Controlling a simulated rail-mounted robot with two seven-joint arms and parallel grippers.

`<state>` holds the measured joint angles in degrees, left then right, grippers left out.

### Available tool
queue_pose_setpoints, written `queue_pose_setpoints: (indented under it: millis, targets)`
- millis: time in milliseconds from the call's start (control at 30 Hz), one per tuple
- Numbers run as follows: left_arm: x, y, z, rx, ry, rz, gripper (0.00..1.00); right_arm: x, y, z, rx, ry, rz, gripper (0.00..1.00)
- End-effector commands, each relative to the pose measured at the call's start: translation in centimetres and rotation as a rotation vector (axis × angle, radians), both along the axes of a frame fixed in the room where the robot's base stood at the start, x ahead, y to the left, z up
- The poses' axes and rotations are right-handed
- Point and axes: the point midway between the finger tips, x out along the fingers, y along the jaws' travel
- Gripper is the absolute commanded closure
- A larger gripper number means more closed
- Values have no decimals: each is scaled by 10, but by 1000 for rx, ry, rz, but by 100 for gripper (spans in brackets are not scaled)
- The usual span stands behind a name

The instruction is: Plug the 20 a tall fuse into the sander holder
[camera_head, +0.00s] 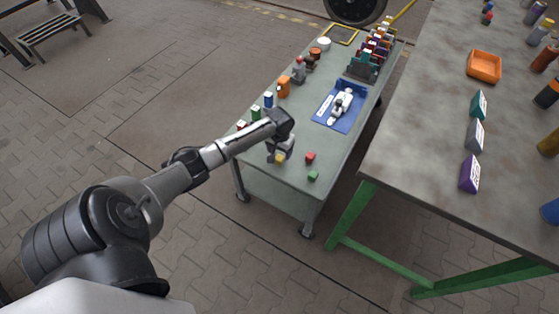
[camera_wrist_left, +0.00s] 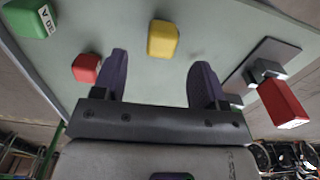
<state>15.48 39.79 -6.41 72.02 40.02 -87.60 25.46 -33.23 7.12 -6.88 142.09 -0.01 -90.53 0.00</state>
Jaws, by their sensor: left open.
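My left gripper (camera_head: 278,152) is over the near end of the grey-green cart top, pointing down. In the left wrist view its two dark fingers (camera_wrist_left: 160,72) are spread apart with nothing between them. A yellow fuse-like block (camera_wrist_left: 163,39) lies just beyond the fingertips, roughly in line with the gap; its rating cannot be read. A red block (camera_wrist_left: 86,68) lies left of the fingers, and a green block (camera_wrist_left: 28,18) with a white label lies farther left. At right, a red piece (camera_wrist_left: 283,103) sits at a dark holder on a grey plate (camera_wrist_left: 262,62). I cannot tell which holder is the sander's.
A blue tray (camera_head: 324,117) with a white device lies mid-cart. Several small coloured items line the cart's left edge, and a crowded rack (camera_head: 361,68) stands at the far end. A large grey table (camera_head: 420,130) with an orange bin (camera_head: 484,66) stands right of the cart.

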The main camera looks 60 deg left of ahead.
Motion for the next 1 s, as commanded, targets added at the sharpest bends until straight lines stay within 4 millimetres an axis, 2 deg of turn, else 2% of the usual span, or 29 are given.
queue_pose_setpoints:
  millis: [167,500,900,1000]
  targets:
    - [0,0,-10,-1,1,0,34,0,-1,-8,-3,1,1,39]
    - [-1,2,-50,0,0,1,34,0,0,-35,1,0,-1,39]
    - [-1,2,-52,0,0,0,34,0,2,-35,8,1,-6,39]
    - [-1,2,-52,0,0,0,44,0,2,-35,8,0,-6,39]
